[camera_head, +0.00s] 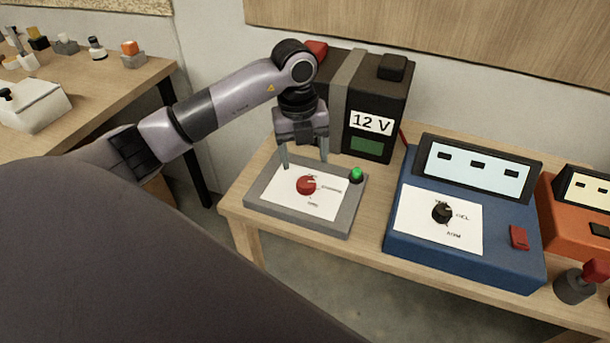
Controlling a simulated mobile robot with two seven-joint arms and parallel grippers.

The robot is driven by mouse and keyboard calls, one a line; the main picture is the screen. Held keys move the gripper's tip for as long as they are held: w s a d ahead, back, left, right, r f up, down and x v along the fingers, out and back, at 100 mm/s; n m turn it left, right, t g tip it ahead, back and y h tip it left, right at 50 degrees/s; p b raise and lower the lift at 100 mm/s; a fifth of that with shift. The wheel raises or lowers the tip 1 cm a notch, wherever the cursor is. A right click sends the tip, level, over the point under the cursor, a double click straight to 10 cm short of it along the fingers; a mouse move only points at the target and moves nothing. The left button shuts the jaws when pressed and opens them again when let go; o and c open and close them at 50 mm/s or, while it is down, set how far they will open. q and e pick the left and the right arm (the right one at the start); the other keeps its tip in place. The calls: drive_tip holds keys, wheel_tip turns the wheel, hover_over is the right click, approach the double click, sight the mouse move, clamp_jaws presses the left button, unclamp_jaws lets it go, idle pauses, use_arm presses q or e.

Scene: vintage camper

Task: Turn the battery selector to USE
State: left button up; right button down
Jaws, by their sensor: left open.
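The battery selector is a red round knob (306,185) on a white label plate (325,207) set in a grey panel (262,206) on the wooden bench. A green button or lamp (356,175) sits at the panel's back right corner. The lettering around the knob is too small to read. My left gripper (304,164) points down above the panel. Its two fingers are apart, with nothing seen between them. They are over the knob's back side, and I cannot tell whether either finger touches it. My right gripper is not in view.
A black 12 V battery (378,97) stands close behind the panel. A blue device (400,234) with a black knob (442,212) stands to the right, beside an orange device (565,227). A left table (100,92) holds small parts and a white box (35,107).

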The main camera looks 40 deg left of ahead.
sight(305, 181)
use_arm(q)
drive_tip(key=shift+a+f, duration=0.2)
drive_tip(key=shift+f, duration=0.15)
drive_tip(key=shift+w+d+f+p, duration=0.1)
drive_tip(key=shift+f+p, duration=0.1)
drive_tip(key=shift+f, duration=1.4)
drive_tip(key=shift+w+d+f+p, duration=0.1)
drive_tip(key=shift+f+p, duration=0.05)
drive_tip(key=shift+f, duration=1.4)
drive_tip(key=c, duration=1.1)
